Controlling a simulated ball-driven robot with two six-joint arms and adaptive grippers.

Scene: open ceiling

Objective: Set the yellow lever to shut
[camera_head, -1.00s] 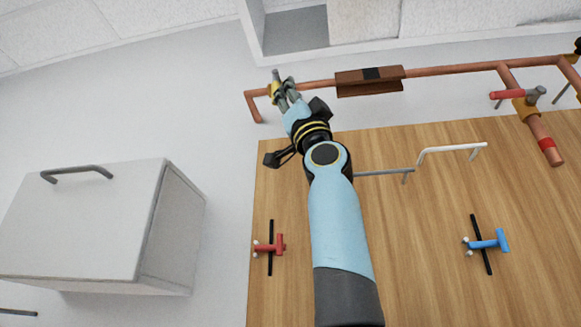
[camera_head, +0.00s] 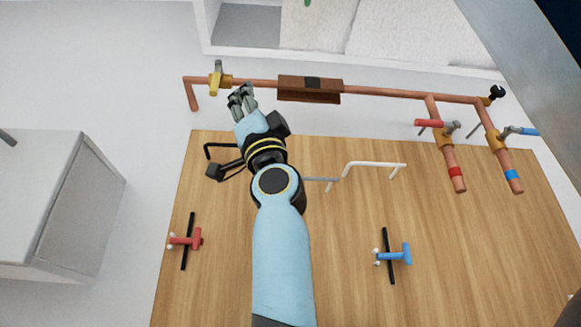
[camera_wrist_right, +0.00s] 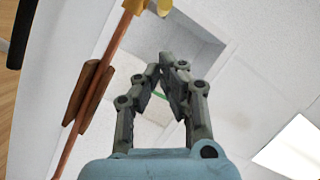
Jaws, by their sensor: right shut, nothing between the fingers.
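The yellow valve (camera_head: 219,82) sits on the copper pipe near its left end. Its lever (camera_head: 218,67) stands up across the line of the pipe. Yellow parts of the valve also show at the top of the right wrist view (camera_wrist_right: 134,6). My right gripper (camera_head: 240,90) is just to the right of and below the valve, apart from it in the picture. In the right wrist view the fingers (camera_wrist_right: 168,62) meet at their tips with nothing between them. My left gripper is not in view.
A brown block (camera_head: 310,84) sits on the pipe to the right. Red (camera_head: 430,123) and blue (camera_head: 521,131) levers are on the right branches. A white handle (camera_head: 374,164), a red tap (camera_head: 187,240) and a blue tap (camera_head: 394,255) are on the wooden board (camera_head: 345,230).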

